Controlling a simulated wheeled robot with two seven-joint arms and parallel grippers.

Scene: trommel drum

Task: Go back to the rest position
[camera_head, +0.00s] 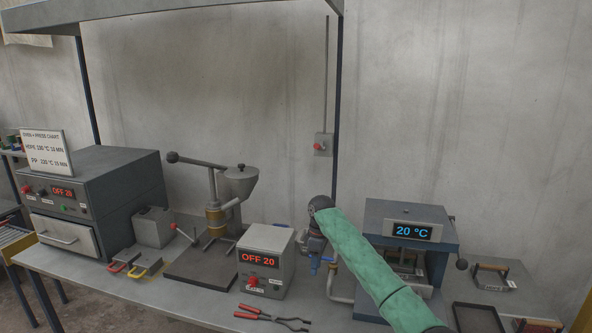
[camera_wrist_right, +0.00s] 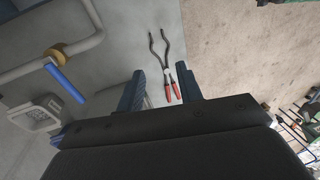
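My right arm, in a green sleeve, reaches in from the lower right of the head view. Its gripper (camera_head: 315,262) points down over the bench, between the small OFF 20 box (camera_head: 266,262) and the press with the 20 °C display (camera_head: 410,231). In the right wrist view the two blue fingers of the right gripper (camera_wrist_right: 160,88) stand apart with nothing held between them. Beyond them, red-handled tongs (camera_wrist_right: 168,72) lie on the bench; the tongs (camera_head: 272,318) also show in the head view. My left gripper is not in view.
A pipe with a blue lever (camera_wrist_right: 66,82) is close to the right gripper. An oven (camera_head: 100,200), a hand-lever machine with a funnel (camera_head: 240,182) and a dark tray (camera_head: 476,318) also stand on the bench (camera_head: 205,312). A shelf post (camera_head: 338,110) rises behind.

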